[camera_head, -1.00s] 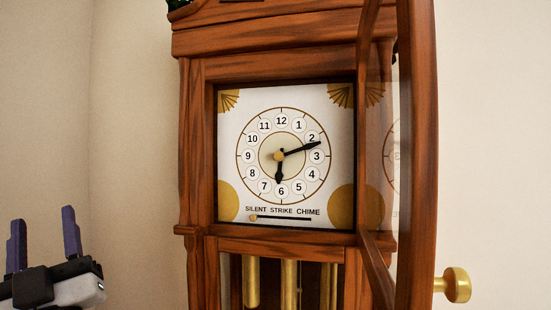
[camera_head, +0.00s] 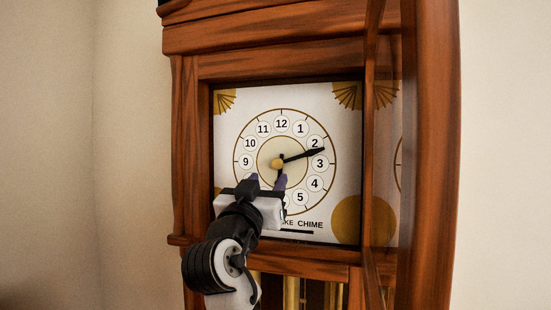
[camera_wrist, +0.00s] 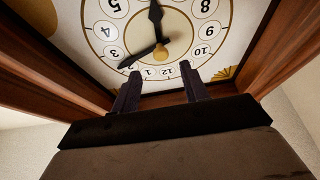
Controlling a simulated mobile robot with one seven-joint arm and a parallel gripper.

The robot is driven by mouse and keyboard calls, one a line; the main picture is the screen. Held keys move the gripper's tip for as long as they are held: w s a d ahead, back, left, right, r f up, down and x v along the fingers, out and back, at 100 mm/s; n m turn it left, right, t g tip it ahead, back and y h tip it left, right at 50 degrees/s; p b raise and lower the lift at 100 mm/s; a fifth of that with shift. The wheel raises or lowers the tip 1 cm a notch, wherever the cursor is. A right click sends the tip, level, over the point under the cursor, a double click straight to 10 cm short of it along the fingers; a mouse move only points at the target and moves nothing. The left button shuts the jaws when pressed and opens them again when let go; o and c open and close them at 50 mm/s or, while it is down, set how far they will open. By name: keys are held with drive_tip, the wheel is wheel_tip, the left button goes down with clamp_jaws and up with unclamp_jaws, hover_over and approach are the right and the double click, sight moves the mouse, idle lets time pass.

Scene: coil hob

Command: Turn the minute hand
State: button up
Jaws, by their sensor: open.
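The clock's white dial (camera_head: 233,116) faces me inside a wooden case. The black minute hand (camera_head: 305,155) points right and slightly up, a little past the 2. The black hour hand (camera_head: 280,173) points down towards the 6, its lower part close to my fingers. My gripper (camera_head: 268,182) is open and empty in front of the lower dial, covering several lower numerals. In the wrist view the dial is upside down; the minute hand (camera_wrist: 138,58) lies beyond my two dark fingers (camera_wrist: 160,72), apart from them. How far the fingertips are from the dial is hard to tell.
The glazed wooden door (camera_head: 428,150) stands open at the right of the dial. The case's wooden post (camera_head: 187,150) borders it at the left. Brass tubes (camera_head: 291,293) hang below. The space left of the case is clear.

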sight(277, 165)
drive_tip(key=p+x, duration=0.2)
drive_tip(key=x, duration=0.4)
drive_tip(key=shift+w+r, duration=0.15)
drive_tip(key=shift+w, duration=0.2)
clamp_jaws()
